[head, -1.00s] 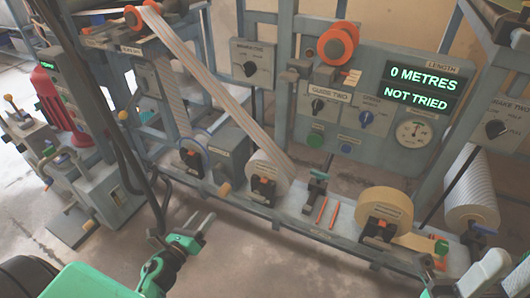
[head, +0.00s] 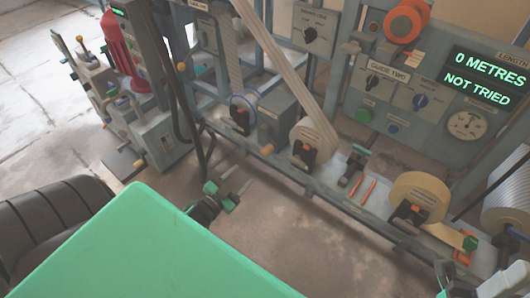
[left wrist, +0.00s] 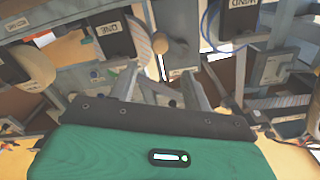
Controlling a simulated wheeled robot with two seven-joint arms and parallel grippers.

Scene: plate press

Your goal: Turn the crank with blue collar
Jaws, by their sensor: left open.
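A wooden crank knob (head: 267,150) sticks out at the front of a grey box (head: 283,112), between two reels in the head view. A round wooden knob also shows in the left wrist view (left wrist: 160,43), ahead of the fingers. I cannot make out a blue collar on its shaft; a blue rim shows on the neighbouring reel (head: 241,116). My left gripper (head: 236,180) is open and empty, in front of and below the knob, apart from it. Its two fingers (left wrist: 158,74) show spread in the left wrist view. My right gripper (head: 446,274) shows only partly at the lower right.
A beige tape reel (head: 312,140) stands right of the knob, and a wider tan roll (head: 420,194) farther right. Two orange sticks (head: 364,188) lie on the bench ledge. Dark cables (head: 187,115) hang at the left. The floor (head: 285,220) before the bench is clear.

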